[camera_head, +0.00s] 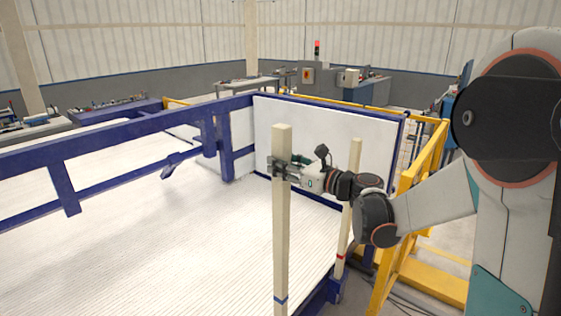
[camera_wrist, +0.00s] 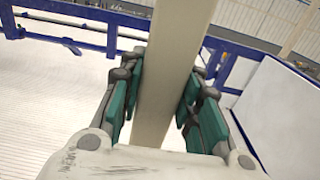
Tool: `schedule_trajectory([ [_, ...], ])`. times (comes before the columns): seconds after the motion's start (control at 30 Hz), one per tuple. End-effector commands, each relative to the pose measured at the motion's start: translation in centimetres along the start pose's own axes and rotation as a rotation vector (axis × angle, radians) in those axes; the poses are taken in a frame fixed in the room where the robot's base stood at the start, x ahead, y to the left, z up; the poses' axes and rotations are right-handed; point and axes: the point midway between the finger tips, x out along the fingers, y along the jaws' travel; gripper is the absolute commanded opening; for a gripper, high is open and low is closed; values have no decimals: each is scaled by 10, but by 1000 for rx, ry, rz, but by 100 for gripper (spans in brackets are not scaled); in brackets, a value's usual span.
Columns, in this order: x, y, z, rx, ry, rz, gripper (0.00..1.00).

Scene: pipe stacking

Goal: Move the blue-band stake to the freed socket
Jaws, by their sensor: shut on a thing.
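The blue-band stake (camera_head: 281,230) is a tall cream post with a blue band near its lower end, standing upright in the head view. Its bottom end is cut off by the picture edge. My gripper (camera_head: 279,169) is shut on its upper part. In the wrist view the stake (camera_wrist: 165,75) runs between the green finger pads of my gripper (camera_wrist: 163,105). A second cream stake (camera_head: 349,205) with a red band stands to the right, its foot at a blue socket (camera_head: 335,288) on the frame. The freed socket cannot be made out.
A blue rail frame (camera_head: 130,138) runs along the left and back. A white panel (camera_head: 325,140) stands behind my gripper. Yellow railings (camera_head: 405,225) are close on the right, beside my arm. The ribbed white surface (camera_head: 150,240) at left is clear.

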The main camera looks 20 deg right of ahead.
Motion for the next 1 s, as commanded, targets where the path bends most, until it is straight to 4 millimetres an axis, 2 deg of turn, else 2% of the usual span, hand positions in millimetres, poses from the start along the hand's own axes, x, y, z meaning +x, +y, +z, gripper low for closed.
schedule_trajectory([
  [0.03,0,0,-9,1,-1,0,0],
  [0.6,1,0,-78,1,-1,0,0],
  [0.8,1,0,-96,1,-1,0,0],
  [1.0,1,0,-104,1,-1,0,0],
])
